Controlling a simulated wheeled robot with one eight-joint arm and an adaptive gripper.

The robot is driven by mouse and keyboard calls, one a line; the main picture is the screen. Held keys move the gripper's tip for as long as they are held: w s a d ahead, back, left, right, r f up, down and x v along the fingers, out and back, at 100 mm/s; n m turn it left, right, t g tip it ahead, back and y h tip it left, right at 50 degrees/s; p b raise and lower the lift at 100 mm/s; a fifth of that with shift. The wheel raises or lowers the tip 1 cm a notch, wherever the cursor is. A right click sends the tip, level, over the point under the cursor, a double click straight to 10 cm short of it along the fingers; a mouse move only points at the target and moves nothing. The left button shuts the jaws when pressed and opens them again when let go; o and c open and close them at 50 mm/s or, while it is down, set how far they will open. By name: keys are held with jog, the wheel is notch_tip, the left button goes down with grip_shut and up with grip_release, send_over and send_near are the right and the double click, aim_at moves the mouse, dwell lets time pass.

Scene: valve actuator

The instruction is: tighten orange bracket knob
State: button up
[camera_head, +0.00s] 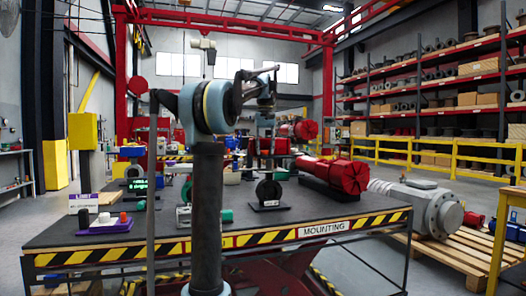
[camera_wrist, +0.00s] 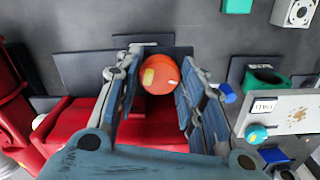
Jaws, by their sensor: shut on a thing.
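In the wrist view, the round orange knob (camera_wrist: 160,75) sits between the two blue-grey fingers of my gripper (camera_wrist: 158,78). The fingers are shut on its left and right sides. A yellowish patch shows on the knob's face. Its mount is mostly hidden behind the knob and fingers; a dark plate and red body (camera_wrist: 150,130) lie around it. In the head view, my arm reaches over the table, and the knob and fingertips cannot be clearly made out.
The dark table (camera_head: 330,209) has a striped edge marked MOUNTING. A red actuator (camera_head: 340,174) lies on its right side. A purple-based box with knobs (camera_head: 103,221) stands front left. In the wrist view, a blue cap (camera_wrist: 227,92) and a white panel (camera_wrist: 290,113) are close at the right.

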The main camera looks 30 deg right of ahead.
jog(key=shift+a, duration=0.1)
jog(key=o, duration=1.1)
jog(key=shift+r, duration=0.1)
notch_tip(320, 180, up, 12)
jog(key=shift+w+f, duration=0.1)
